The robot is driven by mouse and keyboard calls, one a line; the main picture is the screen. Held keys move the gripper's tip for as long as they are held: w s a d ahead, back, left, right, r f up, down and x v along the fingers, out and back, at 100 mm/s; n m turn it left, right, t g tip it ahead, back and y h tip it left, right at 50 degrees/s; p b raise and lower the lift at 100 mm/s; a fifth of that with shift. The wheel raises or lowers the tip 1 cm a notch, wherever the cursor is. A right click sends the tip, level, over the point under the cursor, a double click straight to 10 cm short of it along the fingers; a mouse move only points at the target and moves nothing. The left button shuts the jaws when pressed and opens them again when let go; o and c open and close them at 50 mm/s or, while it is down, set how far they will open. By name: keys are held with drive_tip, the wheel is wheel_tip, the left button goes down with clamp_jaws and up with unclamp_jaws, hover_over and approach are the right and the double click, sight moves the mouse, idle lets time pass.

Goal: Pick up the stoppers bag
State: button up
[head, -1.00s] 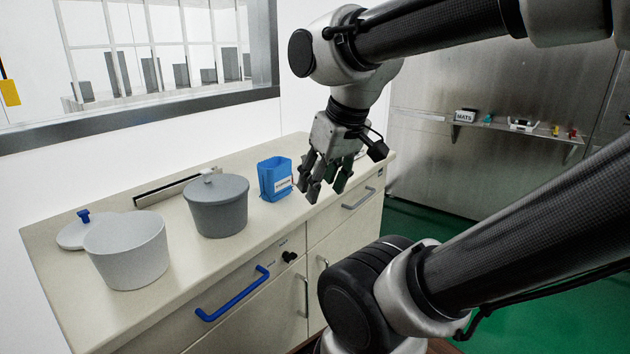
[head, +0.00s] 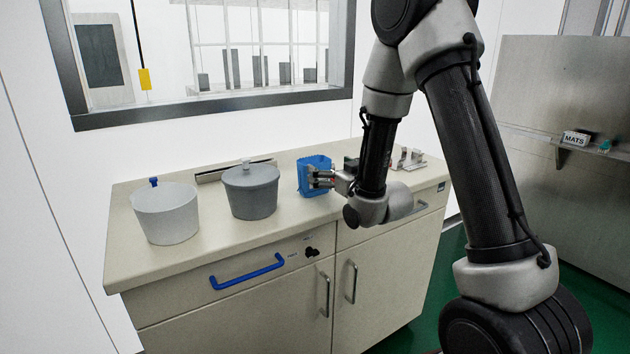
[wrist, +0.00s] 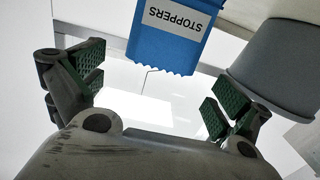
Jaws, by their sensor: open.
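The stoppers bag is a blue, open-topped bag (head: 313,170) with a zigzag rim, upright on the counter to the right of the grey lidded pot. In the wrist view the blue bag (wrist: 165,50) carries a white label reading STOPPERS and appears upside down. My gripper (head: 322,179) is level with the bag at its right side in the head view. In the wrist view my gripper (wrist: 155,95) is open, its green-padded fingers spread wide. The bag lies ahead, between the fingers' lines, and no finger visibly grips it. Part of the bag is hidden behind the fingers in the head view.
The grey lidded pot (head: 250,192) stands left of the bag, and its side also shows close to the right finger in the wrist view (wrist: 275,75). A white pot (head: 167,215) is farther left. A small metal rack (head: 408,160) stands right on the counter (head: 215,240).

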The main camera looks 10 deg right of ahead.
sight(309, 159)
drive_tip(key=shift+w+a+f, duration=0.1)
drive_tip(key=shift+w+a, duration=0.1)
drive_tip(key=shift+a, duration=0.05)
drive_tip(key=x, duration=0.7)
drive_tip(key=shift+w, duration=0.25)
drive_tip(key=shift+c, duration=0.4)
drive_tip(key=c, duration=0.9)
